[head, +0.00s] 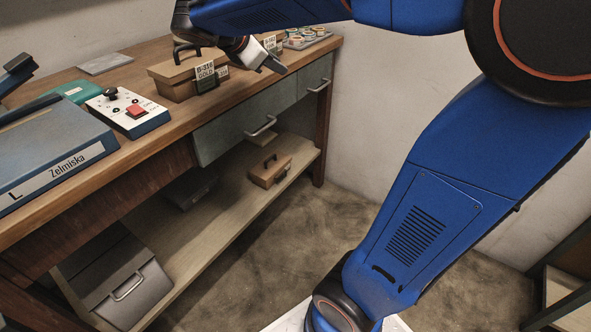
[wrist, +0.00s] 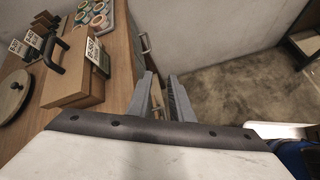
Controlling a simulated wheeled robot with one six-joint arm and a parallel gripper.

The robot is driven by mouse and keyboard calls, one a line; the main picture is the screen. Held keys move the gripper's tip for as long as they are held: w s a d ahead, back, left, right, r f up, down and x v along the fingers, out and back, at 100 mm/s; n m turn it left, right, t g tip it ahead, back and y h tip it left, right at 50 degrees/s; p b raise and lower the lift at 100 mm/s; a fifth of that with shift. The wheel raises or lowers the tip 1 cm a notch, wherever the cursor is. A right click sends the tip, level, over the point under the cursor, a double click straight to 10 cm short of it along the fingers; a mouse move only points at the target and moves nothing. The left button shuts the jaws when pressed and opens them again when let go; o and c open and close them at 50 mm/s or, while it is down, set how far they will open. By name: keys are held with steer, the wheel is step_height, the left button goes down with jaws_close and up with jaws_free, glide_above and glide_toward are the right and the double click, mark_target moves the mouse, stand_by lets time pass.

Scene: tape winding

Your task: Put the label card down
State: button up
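A white label card reading roughly "S-316 GOLD" (head: 205,72) stands upright against a dark backing at the right end of a wooden box (head: 172,83) on the bench. It also shows in the wrist view (wrist: 94,50). A smaller card (head: 222,72) stands just beside it. In the wrist view two more cards (wrist: 18,47) (wrist: 33,40) stand at the left. My gripper (head: 272,66) is over the bench's front edge, right of the box. Its fingers (wrist: 163,88) are apart, with nothing visible between them. I cannot tell which card the task means.
A tray of tape rolls (head: 306,38) sits at the bench's far end. A control box with a red switch (head: 136,111) and a blue Zelmiska machine (head: 50,150) stand at the left. A grey drawer (head: 240,125) hangs under the bench top (head: 185,122). The floor in front is clear.

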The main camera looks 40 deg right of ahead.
steer(key=s+a+f+m+y, duration=0.5)
steer(key=s+f+m, duration=0.3)
steer(key=s, duration=0.4)
steer(key=s+a+f+m+t+y, duration=0.1)
steer(key=s+a+f+m+y, duration=0.4)
steer(key=s+f+m, duration=0.3)
steer(key=shift+s+a+f+m, duration=0.15)
steer(key=shift+s+f+m, duration=0.15)
steer(key=shift+s, duration=1.85)
